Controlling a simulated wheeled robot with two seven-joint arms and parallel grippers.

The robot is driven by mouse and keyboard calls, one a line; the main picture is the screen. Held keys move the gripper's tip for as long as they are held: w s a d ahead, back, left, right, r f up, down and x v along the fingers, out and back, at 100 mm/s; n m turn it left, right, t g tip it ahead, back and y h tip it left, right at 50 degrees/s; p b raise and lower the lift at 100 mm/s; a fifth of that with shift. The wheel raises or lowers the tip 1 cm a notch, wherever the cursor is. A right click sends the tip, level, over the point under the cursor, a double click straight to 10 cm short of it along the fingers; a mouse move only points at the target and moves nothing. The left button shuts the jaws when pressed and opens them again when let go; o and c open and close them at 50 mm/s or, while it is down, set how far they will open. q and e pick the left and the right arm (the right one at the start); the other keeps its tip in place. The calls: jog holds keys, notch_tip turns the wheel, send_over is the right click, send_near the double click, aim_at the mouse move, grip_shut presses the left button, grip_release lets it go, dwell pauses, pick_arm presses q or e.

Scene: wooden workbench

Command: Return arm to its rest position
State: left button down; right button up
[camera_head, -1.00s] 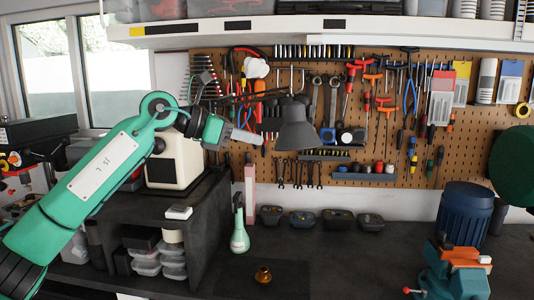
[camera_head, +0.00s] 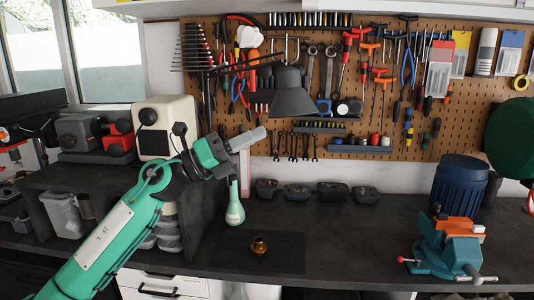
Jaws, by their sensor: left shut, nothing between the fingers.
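My left arm comes in from the lower left, green with a white plate. My left gripper (camera_head: 247,139) is at its upper end, pointing up and right, shut and empty. In the picture it lies just above the green bottle (camera_head: 235,208) and left of the grey lamp shade (camera_head: 293,98). It appears clear of both, in front of the pegboard. My right gripper is not in view.
A small amber object (camera_head: 258,246) sits on a dark mat (camera_head: 284,248) on the black bench. A teal vise (camera_head: 444,250) and a blue cylinder (camera_head: 460,183) stand at right. A cream box (camera_head: 164,127) stands behind my arm. The bench between mat and vise is clear.

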pick_arm(q)
jog(key=s+a+f+m+t+y, duration=0.2)
jog(key=a+f+m+t+y, duration=0.4)
jog(key=f+m, duration=0.55)
jog(key=s+a+f+m+t+y, duration=0.15)
jog(key=a+f+m+y, duration=0.35)
jog(key=f+m+y, duration=0.5)
jog(key=s+a+f+m+t+y, duration=0.1)
jog(key=a+f+m+t+y, duration=0.35)
jog(key=f+m, duration=0.9)
jog(key=s+a+f+n+g+y, duration=0.2)
jog(key=s+a+f+n+g, duration=0.15)
jog(key=s+f+g, duration=0.85)
jog(key=s+f, duration=0.2)
jog(key=s, duration=0.4)
jog(key=s+f+n+g, duration=0.1)
jog(key=s+f, duration=0.2)
jog(key=s, duration=0.4)
jog(key=s+f+g, duration=0.1)
jog(key=s+f, duration=0.2)
jog(key=s, duration=0.3)
notch_tip(320, 180, down, 31)
jog(key=g, duration=0.2)
jog(key=s+a+f, duration=0.2)
jog(key=s+f, duration=0.8)
jog(key=s+a+f, duration=0.2)
jog(key=s+f, duration=0.7)
jog(key=shift+s+f+g+h, duration=0.35)
jog(key=shift+s+f+g, duration=0.05)
